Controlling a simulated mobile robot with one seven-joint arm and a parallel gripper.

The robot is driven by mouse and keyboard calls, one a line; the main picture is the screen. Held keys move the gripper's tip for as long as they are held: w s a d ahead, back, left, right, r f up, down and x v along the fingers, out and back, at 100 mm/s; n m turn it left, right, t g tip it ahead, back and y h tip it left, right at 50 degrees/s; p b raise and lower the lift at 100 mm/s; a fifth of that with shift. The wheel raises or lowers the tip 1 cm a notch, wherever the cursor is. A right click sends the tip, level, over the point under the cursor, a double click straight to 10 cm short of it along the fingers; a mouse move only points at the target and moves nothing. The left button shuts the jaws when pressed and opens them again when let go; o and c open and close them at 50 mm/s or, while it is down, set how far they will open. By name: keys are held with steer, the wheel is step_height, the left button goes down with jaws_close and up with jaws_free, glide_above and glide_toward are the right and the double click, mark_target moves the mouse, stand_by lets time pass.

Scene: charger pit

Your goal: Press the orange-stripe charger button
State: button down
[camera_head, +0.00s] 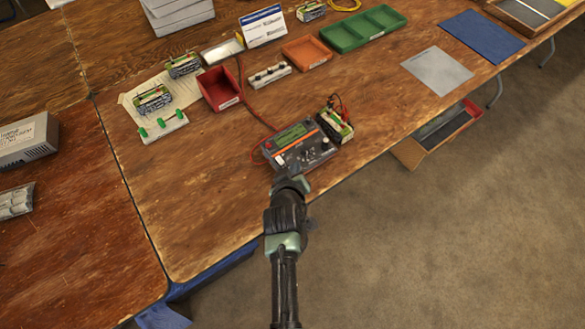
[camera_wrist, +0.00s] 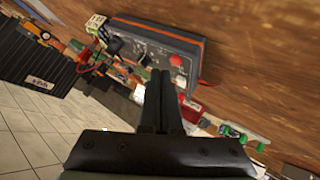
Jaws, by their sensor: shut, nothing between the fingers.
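The charger (camera_head: 298,143) is a dark grey box with a green display and an orange stripe, lying on the wooden table near its front edge. In the wrist view the charger (camera_wrist: 150,42) shows its dark panel, small knobs and a red button (camera_wrist: 175,60). My gripper (camera_head: 293,172) is at the charger's near edge in the head view. In the wrist view my gripper (camera_wrist: 161,72) is shut and empty, its fingertips overlapping the charger's lower panel. Whether they touch it I cannot tell. The fingers hide part of the panel.
A battery pack (camera_head: 335,124) with cables stands right of the charger. A red bin (camera_head: 219,88), a white terminal strip (camera_head: 268,75) and an orange tray (camera_head: 306,53) lie behind it.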

steer(key=r+p, duration=0.4)
steer(key=shift+s+d+r, duration=0.3)
steer(key=shift+s+r, duration=0.05)
stand_by(0.6)
steer(key=w+r+m+t, duration=0.1)
steer(key=w+r+t, duration=0.2)
steer(key=r, duration=0.9)
steer(key=w+r+m+t, duration=0.1)
steer(key=w+r+t, duration=0.1)
steer(key=r, duration=1.1)
steer(key=w+r+m+t, duration=0.1)
steer(key=w+r+t, duration=0.2)
steer(key=r, duration=0.9)
steer(key=s+r+m+t, duration=0.1)
steer(key=s+r+t, duration=0.15)
steer(key=r, duration=0.65)
steer(key=s+r+m+t, duration=0.1)
steer(key=s+r, duration=0.3)
steer(key=r, duration=0.5)
steer(key=s+r+t+y, duration=0.1)
steer(key=s+r+t, duration=0.4)
steer(key=s+r, duration=0.9)
steer(key=shift+s+a+r+m, duration=0.2)
steer(key=shift+s+r+m, duration=0.2)
steer(key=shift+r, duration=0.45)
steer(key=shift+f, duration=0.15)
